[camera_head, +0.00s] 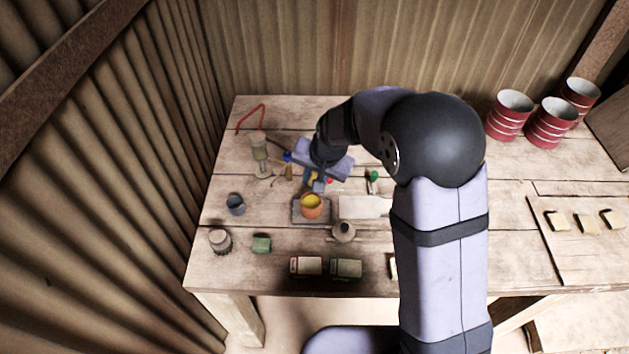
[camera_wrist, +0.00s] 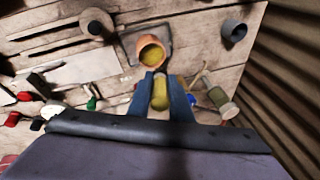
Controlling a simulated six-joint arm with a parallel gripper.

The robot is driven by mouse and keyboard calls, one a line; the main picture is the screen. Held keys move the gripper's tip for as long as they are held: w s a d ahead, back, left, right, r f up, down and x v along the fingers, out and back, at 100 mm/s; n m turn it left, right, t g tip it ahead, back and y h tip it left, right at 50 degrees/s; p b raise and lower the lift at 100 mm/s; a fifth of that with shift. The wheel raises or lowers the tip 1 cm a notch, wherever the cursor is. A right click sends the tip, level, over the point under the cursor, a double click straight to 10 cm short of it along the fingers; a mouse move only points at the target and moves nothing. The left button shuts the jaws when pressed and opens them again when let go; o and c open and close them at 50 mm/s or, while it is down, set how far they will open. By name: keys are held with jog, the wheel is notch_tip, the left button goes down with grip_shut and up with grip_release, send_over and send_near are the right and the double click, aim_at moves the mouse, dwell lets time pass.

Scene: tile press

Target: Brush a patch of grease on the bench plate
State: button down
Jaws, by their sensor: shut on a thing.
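My gripper (camera_head: 317,184) is over the middle left of the bench, just behind an orange pot (camera_head: 311,212) with yellow grease inside. The pot (camera_wrist: 148,43) also shows in the wrist view, just beyond my fingertips (camera_wrist: 168,77). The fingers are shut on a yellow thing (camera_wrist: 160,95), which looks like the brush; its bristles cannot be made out. The pot is on a dark square plate (camera_head: 298,218). A pale flat plate (camera_head: 362,207), perhaps the bench plate, lies just right of it; no grease patch can be made out on it.
A grey cup (camera_head: 235,204), a round tin (camera_head: 220,241) and a green block (camera_head: 262,243) stand at the left. A small rounded jar (camera_head: 343,232) stands in front of the pot. Two small boxes (camera_head: 306,266) lie near the front edge. Red cans (camera_head: 508,115) stand back right.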

jog(key=shift+f, duration=0.1)
jog(key=shift+f+b, duration=2.45)
jog(key=shift+f, duration=0.45)
jog(key=shift+s+f+b, duration=0.1)
jog(key=shift+f+b, duration=0.35)
jog(key=shift+f, duration=0.25)
jog(key=shift+r, duration=0.1)
jog(key=shift+r+p, duration=3)
jog(key=shift+r, duration=0.5)
jog(key=shift+n, duration=0.3)
